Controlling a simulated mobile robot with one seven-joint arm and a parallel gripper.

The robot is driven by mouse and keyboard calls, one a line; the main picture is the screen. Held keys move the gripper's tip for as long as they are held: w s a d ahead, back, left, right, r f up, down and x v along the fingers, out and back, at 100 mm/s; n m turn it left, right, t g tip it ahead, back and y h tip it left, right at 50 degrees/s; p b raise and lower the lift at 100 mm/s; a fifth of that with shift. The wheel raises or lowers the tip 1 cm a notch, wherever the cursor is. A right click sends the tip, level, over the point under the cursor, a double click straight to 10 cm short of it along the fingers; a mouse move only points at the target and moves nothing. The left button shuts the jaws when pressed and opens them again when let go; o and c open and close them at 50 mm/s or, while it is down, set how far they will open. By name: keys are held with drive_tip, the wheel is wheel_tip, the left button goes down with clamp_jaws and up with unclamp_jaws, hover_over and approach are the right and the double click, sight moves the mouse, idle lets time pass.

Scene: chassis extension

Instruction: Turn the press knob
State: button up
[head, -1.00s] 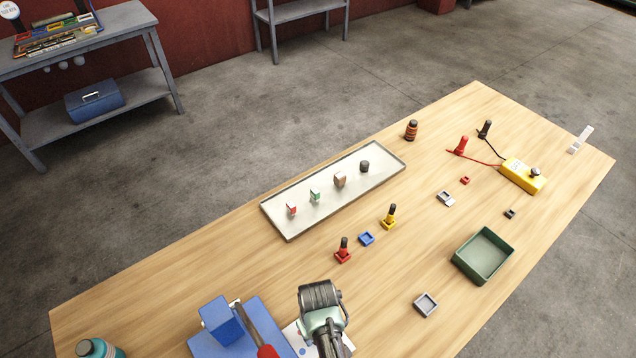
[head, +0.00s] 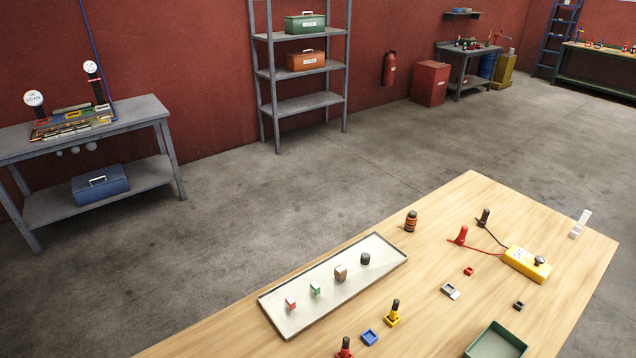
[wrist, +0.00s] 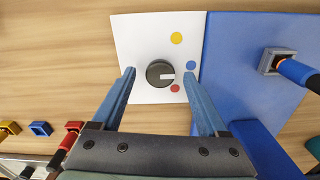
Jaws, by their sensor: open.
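The press knob (wrist: 160,73) is a dark round knob with a white pointer, on a white plate (wrist: 135,35). Its pointer faces right in the wrist view, between a blue dot (wrist: 191,66) and a red dot (wrist: 175,88). A yellow dot (wrist: 176,38) lies farther up the plate. My gripper (wrist: 158,72) is open, with one blue finger on each side of the knob in the picture. Whether the fingers touch it or hover above it, I cannot tell. The blue press base (wrist: 228,75) stands right of the plate. Knob and gripper are outside the head view.
A grey socket (wrist: 277,60) with a blue-handled tool (wrist: 297,72) is on the blue base. In the head view, the wooden table (head: 440,215) holds a shallow tray (head: 330,308), a yellow meter box (head: 525,263) and a green bin (head: 497,345).

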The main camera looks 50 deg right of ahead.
wheel_tip(320, 180, up, 12)
drive_tip(key=b, duration=0.1)
drive_tip(key=shift+r, duration=0.25)
idle(0.6)
